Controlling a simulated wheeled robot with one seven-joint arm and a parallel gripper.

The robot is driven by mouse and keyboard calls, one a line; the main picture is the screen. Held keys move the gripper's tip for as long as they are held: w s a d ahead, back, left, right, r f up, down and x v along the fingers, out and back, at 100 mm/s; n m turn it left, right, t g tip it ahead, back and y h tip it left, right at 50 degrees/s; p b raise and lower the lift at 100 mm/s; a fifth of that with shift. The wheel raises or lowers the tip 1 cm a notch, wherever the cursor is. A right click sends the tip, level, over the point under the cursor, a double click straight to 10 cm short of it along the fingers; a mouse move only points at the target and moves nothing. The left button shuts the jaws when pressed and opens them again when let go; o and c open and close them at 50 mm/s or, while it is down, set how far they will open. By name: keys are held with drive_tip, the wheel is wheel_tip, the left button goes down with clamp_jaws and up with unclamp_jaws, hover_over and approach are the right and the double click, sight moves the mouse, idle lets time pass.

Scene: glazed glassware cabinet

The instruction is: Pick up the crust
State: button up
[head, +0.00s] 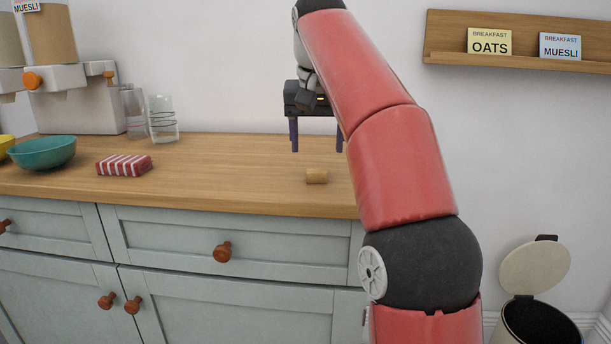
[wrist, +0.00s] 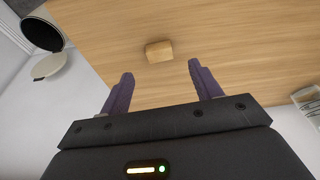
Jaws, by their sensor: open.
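The crust (head: 317,176) is a small tan-brown piece lying on the wooden counter, near its front edge and just left of my arm in the head view. In the wrist view the crust (wrist: 159,51) lies beyond the fingertips, roughly centred between them. My gripper (head: 316,150) is above the counter behind the crust in the head view, with its two purple fingers pointing down. In the wrist view my gripper (wrist: 160,72) is open, with nothing between the fingers.
A red-and-white striped packet (head: 124,165), a teal bowl (head: 42,152) and clear glasses (head: 163,122) stand on the counter (head: 230,185) to the left. An open bin (head: 540,320) stands on the floor at right. The counter around the crust is clear.

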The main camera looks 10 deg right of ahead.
sight(317, 171)
drive_tip(key=shift+x, duration=3.15)
drive_tip(key=shift+c, duration=0.3)
drive_tip(key=c, duration=1)
